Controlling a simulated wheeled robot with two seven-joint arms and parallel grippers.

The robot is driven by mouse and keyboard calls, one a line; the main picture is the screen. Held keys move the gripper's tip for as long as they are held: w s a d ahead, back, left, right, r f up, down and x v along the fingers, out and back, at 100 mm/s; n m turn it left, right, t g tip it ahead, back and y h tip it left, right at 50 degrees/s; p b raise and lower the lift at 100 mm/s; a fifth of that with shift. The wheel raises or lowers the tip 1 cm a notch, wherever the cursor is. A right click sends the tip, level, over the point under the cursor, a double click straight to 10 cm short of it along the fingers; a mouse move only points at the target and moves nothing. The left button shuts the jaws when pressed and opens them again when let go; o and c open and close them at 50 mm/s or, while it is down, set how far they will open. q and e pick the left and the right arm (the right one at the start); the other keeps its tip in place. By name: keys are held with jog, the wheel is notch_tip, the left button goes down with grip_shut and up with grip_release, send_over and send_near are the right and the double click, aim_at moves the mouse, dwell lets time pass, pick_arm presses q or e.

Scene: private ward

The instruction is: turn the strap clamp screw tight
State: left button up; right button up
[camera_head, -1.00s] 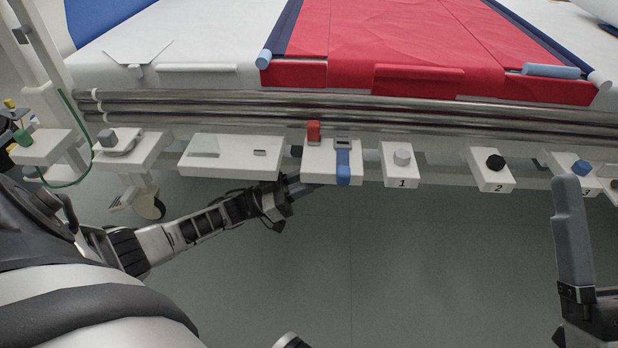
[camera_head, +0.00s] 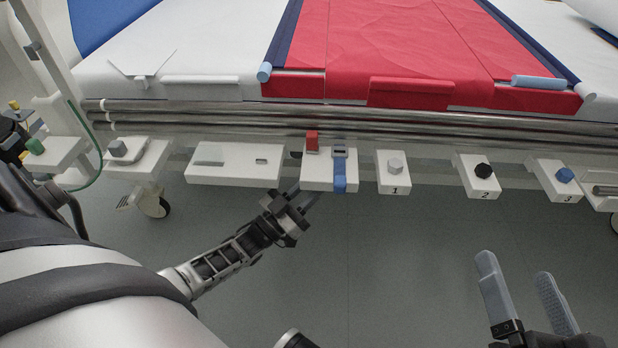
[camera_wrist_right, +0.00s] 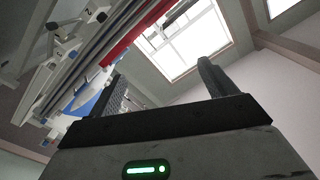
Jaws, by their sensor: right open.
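A white bracket (camera_head: 315,183) hangs below the bed rails. It carries a blue strap (camera_head: 339,172) with a grey buckle (camera_head: 339,150) and an upright red piece (camera_head: 312,141). I cannot tell which part is the strap clamp screw. My left gripper (camera_head: 305,194) is at the lower left of this bracket; whether it touches it, and how far its fingers are apart, is unclear. My right gripper (camera_head: 514,268) is open and empty, low at the right, apart from the brackets. Its two fingers also show in the right wrist view (camera_wrist_right: 160,90).
To the right, white blocks marked 1, 2 and 3 carry a grey knob (camera_head: 396,166), a black knob (camera_head: 483,171) and a blue knob (camera_head: 564,175). A white tray-like block (camera_head: 225,175) is left of the strap bracket. Steel rails (camera_head: 420,130) run above. Open floor lies below.

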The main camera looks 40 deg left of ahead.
pick_arm(q)
jog(key=shift+s+d+n+t+y+p, duration=0.1)
jog(key=shift+d+n+t+y+p, duration=0.15)
jog(key=shift+n+y, duration=0.85)
jog(key=shift+d+n+t+y+p, duration=0.15)
jog(key=shift+n+y+p, duration=0.2)
jog(key=shift+y, duration=1.45)
pick_arm(e)
jog(key=shift+s+f+g+h, duration=0.3)
jog(key=shift+s+f+g, duration=0.05)
jog(key=shift+f+g, duration=0.2)
pick_arm(q)
jog(key=shift+n+y, duration=0.25)
jog(key=shift+y, duration=0.15)
jog(key=o, duration=1)
pick_arm(e)
jog(key=shift+f, duration=0.1)
